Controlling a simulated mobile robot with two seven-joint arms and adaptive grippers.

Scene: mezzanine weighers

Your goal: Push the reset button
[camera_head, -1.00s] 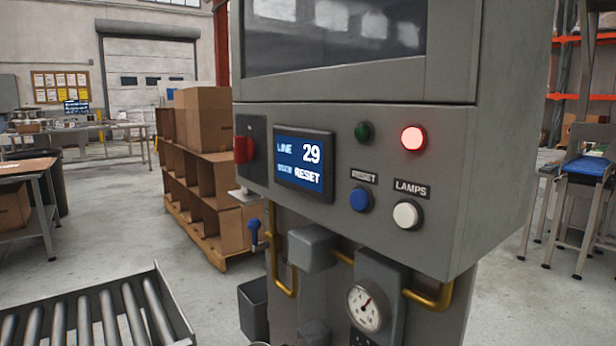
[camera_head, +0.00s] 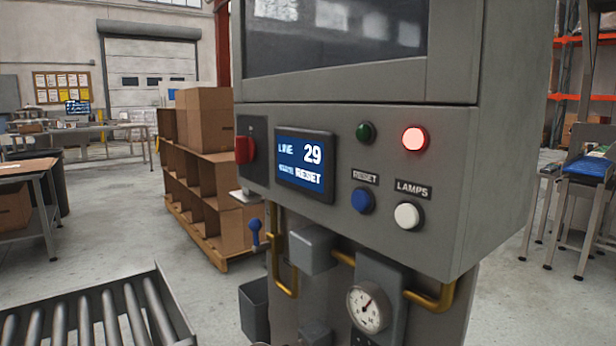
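The blue reset button (camera_head: 363,200) sits on the grey control panel (camera_head: 450,230) of the machine, under a dark label (camera_head: 365,177) reading RESET. It stands out from the panel face. The display (camera_head: 305,165) to its left reads LINE 29 and RESET on a blue ground. A red lamp (camera_head: 414,139) glows above right of the button, and a dark green lamp (camera_head: 366,133) is unlit above it. Neither of my grippers is in view.
A white button (camera_head: 408,215) labelled LAMPS is close to the right of the reset button. A red rotary switch (camera_head: 244,150) is at the panel's left. Below are yellow pipes (camera_head: 432,297) and a gauge (camera_head: 368,307). A roller conveyor (camera_head: 100,315) lies lower left.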

